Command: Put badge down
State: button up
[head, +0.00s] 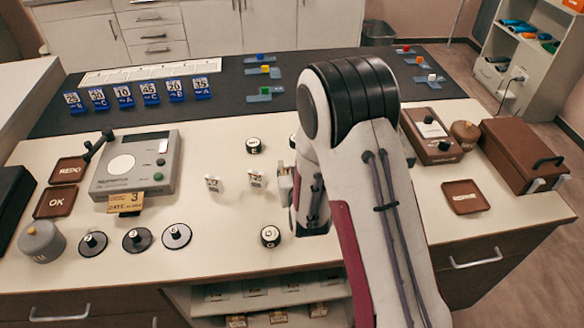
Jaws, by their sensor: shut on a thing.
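My arm reaches over the white counter from the front right. My gripper (288,186) is low over the middle of the counter, mostly hidden behind my own wrist. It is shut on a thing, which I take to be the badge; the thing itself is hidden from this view. A small white numbered piece (256,180) stands just left of the gripper, and a similar one (213,184) stands farther left. I cannot tell whether the held thing touches the counter.
A grey device (172,184) with a yellow tag (125,203) stands left, brown trays (55,203) and (484,203) at both sides. Blue numbered blocks (151,96) line the dark mat (225,110) behind.

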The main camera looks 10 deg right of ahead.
jog(key=shift+f, duration=0.25)
jog(key=shift+f, duration=0.15)
jog(key=o, duration=1)
jog(key=shift+c, duration=0.2)
jog(key=shift+r, duration=0.2)
jog(key=shift+v, duration=3.7)
